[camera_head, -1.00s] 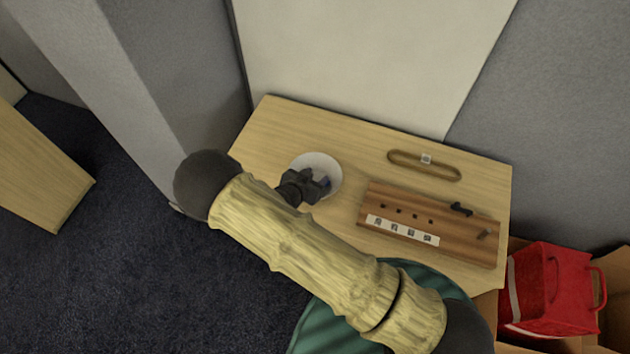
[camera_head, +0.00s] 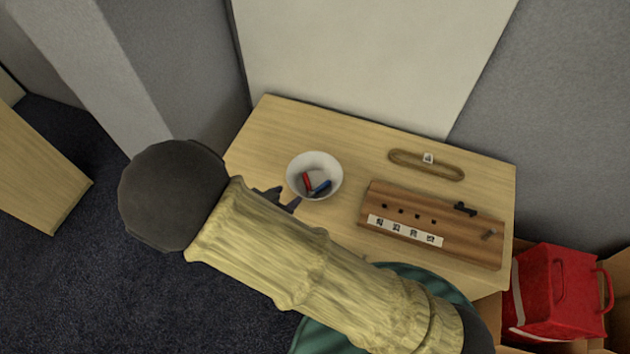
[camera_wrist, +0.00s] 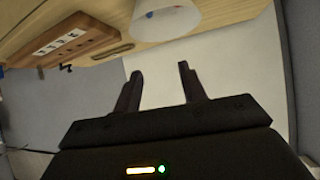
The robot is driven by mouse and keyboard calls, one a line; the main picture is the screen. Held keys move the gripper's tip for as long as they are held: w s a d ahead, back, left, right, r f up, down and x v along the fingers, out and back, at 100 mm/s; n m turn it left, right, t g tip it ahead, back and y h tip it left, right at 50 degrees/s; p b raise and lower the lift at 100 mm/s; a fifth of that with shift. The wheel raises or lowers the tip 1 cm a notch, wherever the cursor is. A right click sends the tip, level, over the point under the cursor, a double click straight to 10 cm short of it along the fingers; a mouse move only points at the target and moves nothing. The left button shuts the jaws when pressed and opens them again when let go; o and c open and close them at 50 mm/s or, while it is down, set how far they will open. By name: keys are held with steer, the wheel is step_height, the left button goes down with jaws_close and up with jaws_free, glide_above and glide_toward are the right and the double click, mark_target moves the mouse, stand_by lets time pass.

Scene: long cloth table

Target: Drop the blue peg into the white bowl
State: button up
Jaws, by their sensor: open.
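The white bowl (camera_head: 331,164) stands on the wooden table in the head view. The blue peg (camera_head: 320,188) lies inside it, beside a red peg (camera_head: 306,181). My gripper (camera_head: 284,196) is open and empty, just left of and nearer than the bowl, partly hidden behind my arm. In the wrist view, my gripper's two fingers (camera_wrist: 157,85) are spread apart with nothing between them. The bowl (camera_wrist: 166,22) shows beyond them at the top, and its contents are hard to make out there.
A brown wooden board (camera_head: 435,222) with several holes, a label strip and dark fittings lies right of the bowl. An oval wooden ring (camera_head: 400,160) lies behind it. A red bag (camera_head: 552,290) is in a carton beyond the right table edge. The table's back left (camera_head: 275,125) is clear.

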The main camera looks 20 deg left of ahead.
stand_by(0.8)
steer(key=w+d+r+n+g+y, duration=0.1)
steer(key=w+d+r+g+y, duration=0.35)
steer(key=w+d+r, duration=0.5)
steer(key=s+d+r+n+g, duration=0.1)
steer(key=s+d+r+g, duration=0.1)
steer(key=d, duration=1)
steer(key=s+d+r+n+g+h, duration=0.1)
steer(key=s+d+r, duration=0.3)
steer(key=d, duration=0.8)
steer(key=shift+g, duration=0.35)
steer(key=shift+d+r+h, duration=0.1)
steer(key=shift+h, duration=0.15)
